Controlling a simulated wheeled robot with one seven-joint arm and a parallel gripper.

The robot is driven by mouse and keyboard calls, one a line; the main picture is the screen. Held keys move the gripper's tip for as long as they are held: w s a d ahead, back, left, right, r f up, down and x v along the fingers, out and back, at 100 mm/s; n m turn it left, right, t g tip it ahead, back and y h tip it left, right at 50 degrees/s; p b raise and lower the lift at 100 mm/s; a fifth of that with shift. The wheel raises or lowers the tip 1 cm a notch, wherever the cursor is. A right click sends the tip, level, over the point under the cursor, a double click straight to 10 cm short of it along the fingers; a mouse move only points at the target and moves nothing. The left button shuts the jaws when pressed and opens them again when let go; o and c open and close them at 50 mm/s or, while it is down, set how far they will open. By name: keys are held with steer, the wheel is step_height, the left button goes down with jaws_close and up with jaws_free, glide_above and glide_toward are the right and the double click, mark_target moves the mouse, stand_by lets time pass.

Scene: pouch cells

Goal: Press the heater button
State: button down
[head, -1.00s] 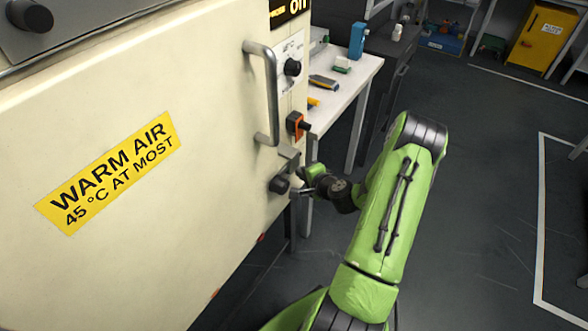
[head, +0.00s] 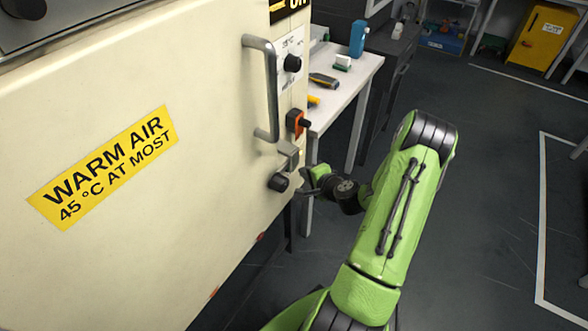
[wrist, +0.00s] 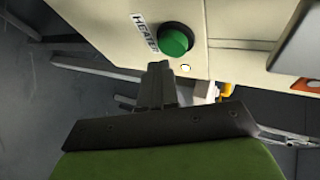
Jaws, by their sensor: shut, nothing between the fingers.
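The heater button is a round green button (wrist: 174,41) beside a white HEATER label (wrist: 144,32) on the cream cabinet panel in the wrist view. I cannot make out the button in the head view. My gripper (wrist: 160,68) is shut with nothing in it. In the wrist view its dark fingertips point at the panel, just below the button and slightly left of it; I cannot tell whether they touch anything. In the head view my gripper (head: 308,184) is small and partly unclear, close to the right edge of the cabinet front.
The cream cabinet (head: 120,270) has a vertical door handle (head: 272,90), a black knob (head: 292,63), an orange switch (head: 295,122) and a dark latch knob (head: 278,183). A white table (head: 345,85) stands behind. The floor right of my arm is clear.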

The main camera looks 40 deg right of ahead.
steer(key=s, duration=0.1)
steer(key=s+d+b, duration=0.1)
steer(key=s, duration=0.1)
steer(key=s+b, duration=0.1)
steer(key=shift+s+d, duration=0.35)
stand_by(0.6)
